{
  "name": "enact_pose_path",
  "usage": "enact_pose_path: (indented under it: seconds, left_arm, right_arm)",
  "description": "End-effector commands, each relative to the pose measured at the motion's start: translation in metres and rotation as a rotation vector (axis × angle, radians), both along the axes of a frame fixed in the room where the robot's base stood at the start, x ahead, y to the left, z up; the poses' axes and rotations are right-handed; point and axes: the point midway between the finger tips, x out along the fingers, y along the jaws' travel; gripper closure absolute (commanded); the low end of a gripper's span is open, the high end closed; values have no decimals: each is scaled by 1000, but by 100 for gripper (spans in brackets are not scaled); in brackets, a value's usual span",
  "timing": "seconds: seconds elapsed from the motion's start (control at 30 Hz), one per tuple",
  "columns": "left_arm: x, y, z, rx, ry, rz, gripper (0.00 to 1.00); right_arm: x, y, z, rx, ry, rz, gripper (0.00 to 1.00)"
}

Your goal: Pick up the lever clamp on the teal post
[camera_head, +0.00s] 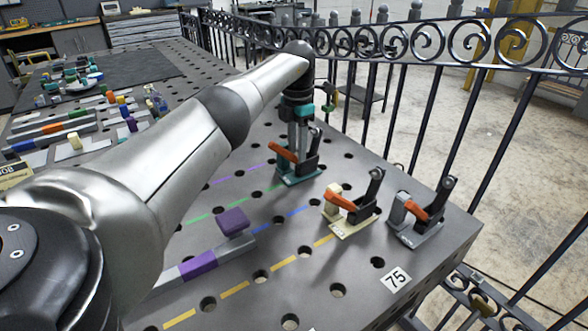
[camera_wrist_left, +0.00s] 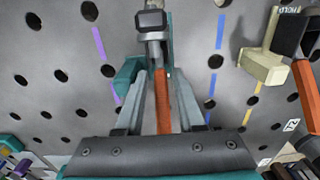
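The lever clamp with the teal base (camera_head: 300,176) stands on the perforated table and has an orange lever (camera_head: 283,153) and a dark upright arm. My left gripper (camera_head: 298,146) is pointed down at this clamp, its grey fingers overlapping it in the head view. In the left wrist view, the fingers of my left gripper (camera_wrist_left: 165,85) are apart, one on each side of the orange lever (camera_wrist_left: 163,105). Teal parts (camera_wrist_left: 131,74) show beside them. Whether either finger touches the clamp is hard to tell. My right gripper is not in view.
A cream-based clamp (camera_head: 352,219) and a grey-based clamp (camera_head: 416,226) stand to the right. A purple-handled clamp bar (camera_head: 198,262) lies nearer. A dark iron railing (camera_head: 420,110) runs behind the table (camera_head: 330,265). Several more clamps and bars lie at the far left.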

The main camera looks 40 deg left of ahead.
Motion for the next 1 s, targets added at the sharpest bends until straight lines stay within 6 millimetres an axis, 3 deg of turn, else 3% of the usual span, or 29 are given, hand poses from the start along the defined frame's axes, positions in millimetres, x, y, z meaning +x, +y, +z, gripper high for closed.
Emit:
enact_pose_path:
  seconds: [0.03, 0.17, 0.4, 0.73, 1.0]
  left_arm:
    - [0, -1, -12, -1, 2, 0, 62]
    - [0, -1, -29, 0, 2, 0, 62]
    - [0, -1, -30, 0, -1, 0, 62]
    - [0, -1, -30, 0, 0, 0, 100]
    - [0, 0, -29, 0, 0, 0, 100]
  right_arm:
    - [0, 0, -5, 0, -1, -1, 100]
    - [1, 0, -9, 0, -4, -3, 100]
    - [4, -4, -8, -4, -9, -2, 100]
    - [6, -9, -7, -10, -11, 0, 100]
    - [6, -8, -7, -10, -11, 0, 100]
